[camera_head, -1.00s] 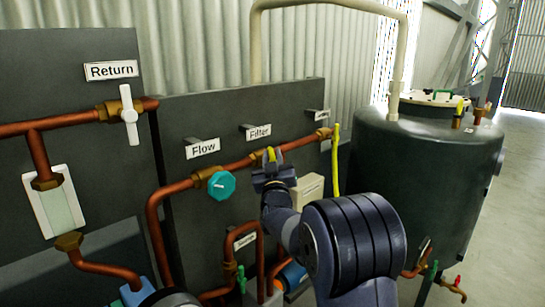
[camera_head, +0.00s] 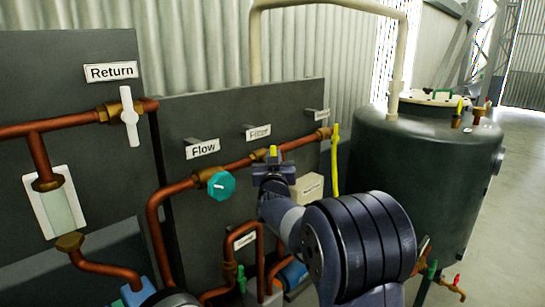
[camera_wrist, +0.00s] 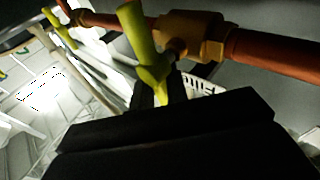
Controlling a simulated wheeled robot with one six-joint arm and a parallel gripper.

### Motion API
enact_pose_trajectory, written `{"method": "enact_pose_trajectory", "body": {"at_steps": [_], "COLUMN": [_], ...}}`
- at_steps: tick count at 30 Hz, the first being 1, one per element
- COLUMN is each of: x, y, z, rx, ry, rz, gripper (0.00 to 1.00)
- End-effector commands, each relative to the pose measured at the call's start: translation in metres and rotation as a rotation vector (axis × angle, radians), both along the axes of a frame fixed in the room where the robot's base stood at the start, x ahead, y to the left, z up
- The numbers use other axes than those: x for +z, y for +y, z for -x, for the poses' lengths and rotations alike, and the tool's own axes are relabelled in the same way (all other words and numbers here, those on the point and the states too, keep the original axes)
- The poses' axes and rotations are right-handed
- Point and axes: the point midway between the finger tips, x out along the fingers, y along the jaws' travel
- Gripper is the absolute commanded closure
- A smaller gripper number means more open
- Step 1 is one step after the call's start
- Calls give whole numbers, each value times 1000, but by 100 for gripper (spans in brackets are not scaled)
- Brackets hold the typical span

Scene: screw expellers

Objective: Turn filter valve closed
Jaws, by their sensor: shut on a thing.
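The filter valve's yellow handle (camera_head: 273,152) is on the copper pipe below the Filter label (camera_head: 258,132). It also shows in the wrist view (camera_wrist: 141,45), beside its brass body (camera_wrist: 192,36). My gripper (camera_head: 271,169) is at the handle, shut on it. In the wrist view the dark fingers (camera_wrist: 155,90) meet at the handle's lower part, and their tips are partly hidden by the gripper's dark body. In the head view only the handle's upper end shows above my gripper.
A teal knob (camera_head: 221,185) on the Flow valve is close on the left. Another yellow handle (camera_head: 335,160) hangs on the right. A beige box (camera_head: 308,188) is behind my gripper. A dark tank (camera_head: 425,175) stands to the right.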

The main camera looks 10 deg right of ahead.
Motion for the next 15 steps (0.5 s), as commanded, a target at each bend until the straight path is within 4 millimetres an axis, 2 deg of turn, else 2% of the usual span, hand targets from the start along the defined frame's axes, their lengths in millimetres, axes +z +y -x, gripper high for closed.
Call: {"method": "enact_pose_trajectory", "body": {"at_steps": [1,5,14,15], "x": [5,2,0,0], "y": [0,-1,-1,-1], "z": [0,-1,-1,-1], "rx": [1,1,1,1], "ry": [20,50,52,52], "rz": [-29,-73,-80,-80], "gripper": [100,100,100,83]}}
